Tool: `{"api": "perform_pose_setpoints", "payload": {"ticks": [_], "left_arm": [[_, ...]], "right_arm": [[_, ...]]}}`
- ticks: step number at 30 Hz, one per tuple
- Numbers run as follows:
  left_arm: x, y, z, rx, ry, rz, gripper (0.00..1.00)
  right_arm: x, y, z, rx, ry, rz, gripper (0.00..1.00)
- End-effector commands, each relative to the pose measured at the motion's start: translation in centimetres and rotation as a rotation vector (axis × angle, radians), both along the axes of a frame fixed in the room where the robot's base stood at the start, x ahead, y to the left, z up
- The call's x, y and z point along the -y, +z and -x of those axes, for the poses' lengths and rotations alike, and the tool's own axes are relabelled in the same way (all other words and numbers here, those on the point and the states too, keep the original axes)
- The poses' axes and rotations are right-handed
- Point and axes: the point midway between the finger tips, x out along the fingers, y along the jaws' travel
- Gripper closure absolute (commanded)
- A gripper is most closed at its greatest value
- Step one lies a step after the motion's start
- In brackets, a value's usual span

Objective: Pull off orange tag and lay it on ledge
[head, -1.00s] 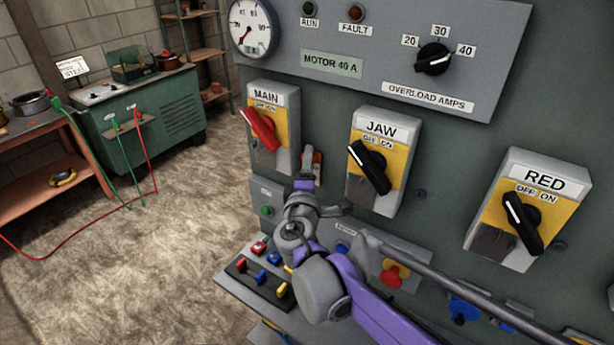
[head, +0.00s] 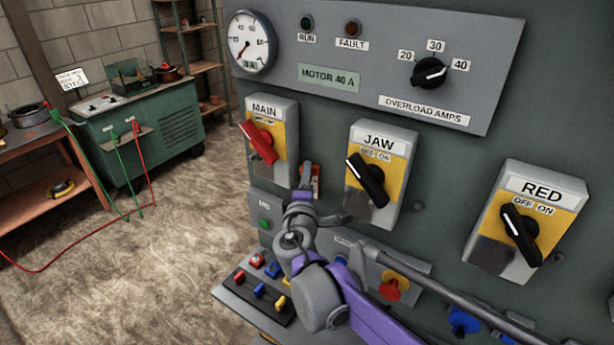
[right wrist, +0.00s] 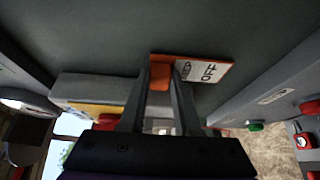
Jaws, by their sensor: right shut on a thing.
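The orange tag (head: 317,178) is at the panel face between the MAIN and JAW switch boxes, partly hidden by my gripper. In the right wrist view the tag (right wrist: 207,71) has an orange rim and a white label; "OFF" is readable. My right gripper (right wrist: 160,80) is shut on its orange end. In the head view the right gripper (head: 303,190) is just below MAIN's lower right corner. I cannot tell whether the tag touches the panel. A grey ledge (head: 226,293) juts from the panel below, with coloured plugs on it. My left gripper is out of view.
The MAIN switch box (head: 286,150) with a red handle and the JAW box (head: 398,150) stick out on either side of the gripper. The RED box (head: 545,240) is farther right. A green welder (head: 150,130) stands at the back left. Floor left of the panel is open.

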Motion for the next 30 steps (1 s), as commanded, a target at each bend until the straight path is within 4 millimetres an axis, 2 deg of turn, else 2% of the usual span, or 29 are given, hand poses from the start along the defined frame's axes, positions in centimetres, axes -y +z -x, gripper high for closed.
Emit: {"api": "perform_pose_setpoints", "payload": {"ticks": [8, 30], "left_arm": [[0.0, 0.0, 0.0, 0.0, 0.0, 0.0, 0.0], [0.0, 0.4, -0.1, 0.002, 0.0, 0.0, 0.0]], "right_arm": [[-0.2, 0.0, 0.2, 0.0, 0.001, 0.0, 1.0], [-2.2, 0.0, 3.2, 0.001, 0.001, 0.0, 1.0]]}}
